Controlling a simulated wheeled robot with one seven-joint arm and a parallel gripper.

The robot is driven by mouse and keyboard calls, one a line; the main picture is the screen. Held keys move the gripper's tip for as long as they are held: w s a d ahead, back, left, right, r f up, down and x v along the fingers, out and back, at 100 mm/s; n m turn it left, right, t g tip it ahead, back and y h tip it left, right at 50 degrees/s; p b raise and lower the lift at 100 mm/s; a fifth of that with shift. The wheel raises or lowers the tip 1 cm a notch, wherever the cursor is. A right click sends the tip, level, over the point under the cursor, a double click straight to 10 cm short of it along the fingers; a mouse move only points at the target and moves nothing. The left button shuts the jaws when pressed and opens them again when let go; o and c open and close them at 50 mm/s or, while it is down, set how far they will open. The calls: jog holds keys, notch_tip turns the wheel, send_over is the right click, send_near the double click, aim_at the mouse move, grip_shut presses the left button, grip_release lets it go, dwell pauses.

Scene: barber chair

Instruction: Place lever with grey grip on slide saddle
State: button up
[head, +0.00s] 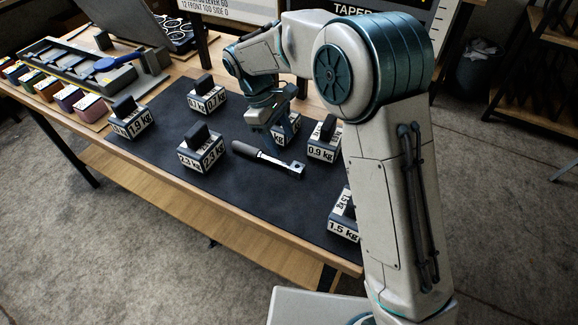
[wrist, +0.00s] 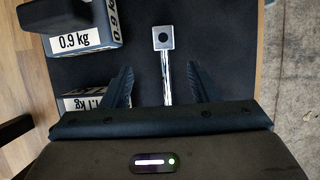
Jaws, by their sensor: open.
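The lever (head: 268,158) lies on the dark mat, with a dark grey grip at its left end, a bright shaft and a square holed head at its right. In the wrist view the lever's head and shaft (wrist: 166,80) show between the fingers; its grip is hidden behind my gripper's body. My gripper (head: 264,128) is open and empty, pointing down over the mat by the lever; its spread fingers also show in the wrist view (wrist: 161,70). A long grey slide fixture (head: 75,75) with a blue-handled part stands at the back left; I cannot tell which part is the saddle.
Labelled weight blocks stand around the lever, including 2.3 kg (head: 202,155), 0.9 kg (head: 323,148) and 1.5 kg (head: 343,228). The 0.9 kg block (wrist: 82,40) is left of the fingers in the wrist view. Coloured blocks (head: 68,100) line the fixture's front. The mat's front is clear.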

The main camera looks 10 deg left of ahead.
aim_at(291, 166)
jog(key=x, duration=0.3)
jog(key=shift+s+p+x, duration=0.15)
jog(key=shift+p+x, duration=0.05)
jog(key=shift+x, duration=1.1)
jog(key=shift+s+p+x, duration=0.15)
jog(key=shift+p+x, duration=0.05)
jog(key=shift+x, duration=1.15)
jog(key=shift+a, duration=0.1)
grip_shut()
